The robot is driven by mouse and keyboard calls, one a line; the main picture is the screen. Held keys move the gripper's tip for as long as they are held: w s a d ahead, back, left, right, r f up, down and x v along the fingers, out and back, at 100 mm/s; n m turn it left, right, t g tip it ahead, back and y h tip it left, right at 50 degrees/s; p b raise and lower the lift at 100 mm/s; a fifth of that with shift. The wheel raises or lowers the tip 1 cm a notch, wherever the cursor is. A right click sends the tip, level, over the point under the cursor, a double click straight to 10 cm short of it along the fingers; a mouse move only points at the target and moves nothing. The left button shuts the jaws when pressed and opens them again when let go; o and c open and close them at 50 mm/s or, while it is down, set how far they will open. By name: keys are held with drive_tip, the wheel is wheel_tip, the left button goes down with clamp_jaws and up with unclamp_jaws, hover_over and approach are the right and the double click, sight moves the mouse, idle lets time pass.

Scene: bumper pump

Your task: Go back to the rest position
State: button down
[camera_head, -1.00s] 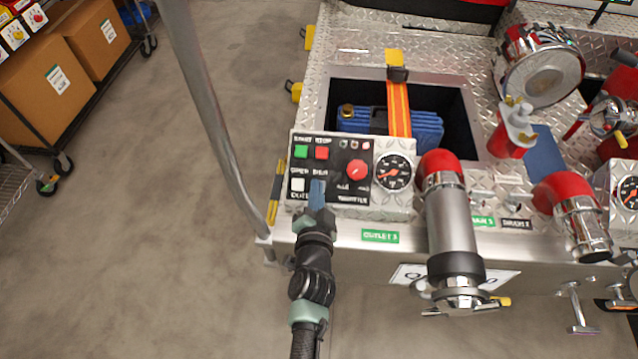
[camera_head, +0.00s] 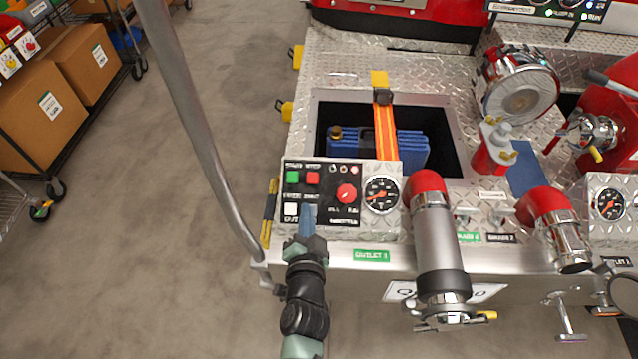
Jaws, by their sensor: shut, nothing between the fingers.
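My gripper (camera_head: 308,222) is shut and empty, at the end of my arm, which reaches up from the bottom of the view. Its blue fingertips overlap the lower part of the control panel (camera_head: 330,215) in the picture, covering a spot right of the white button (camera_head: 291,210). I cannot tell whether the tips touch the panel. The panel also has a green button (camera_head: 293,177), a red button (camera_head: 313,178), a red knob (camera_head: 347,193) and a round gauge (camera_head: 381,195).
A red-capped outlet pipe (camera_head: 440,240) stands right of the panel. A grey pole (camera_head: 195,110) rises at the left. Behind the panel, a blue container (camera_head: 410,146) sits strapped in a recess. Cardboard boxes (camera_head: 40,110) stand on a shelf at far left; the floor between is clear.

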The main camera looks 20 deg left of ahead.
drive_tip(key=w+d+r+n+t, duration=0.1)
drive_tip(key=w+d+r+t, duration=0.1)
drive_tip(key=r, duration=1.1)
drive_tip(key=w+d+r+n+t, duration=0.2)
drive_tip(key=r, duration=1)
drive_tip(key=w+d+r+n+t, duration=0.1)
drive_tip(key=w+d+r+t, duration=0.1)
drive_tip(key=r, duration=1.1)
drive_tip(key=s+d+r+t+h, duration=0.1)
drive_tip(key=s+d+r+t, duration=0.1)
drive_tip(key=s+r, duration=0.3)
drive_tip(key=s+d+r+t+h, duration=0.2)
drive_tip(key=s+d+r, duration=0.2)
drive_tip(key=r, duration=0.7)
drive_tip(key=s+d+r+t+h, duration=0.2)
drive_tip(key=s+d+r+t, duration=0.1)
drive_tip(key=s+r, duration=0.4)
wheel_tip(320, 180, up, 2)
drive_tip(key=shift+s+d, duration=0.2)
drive_tip(key=shift+d, duration=0.2)
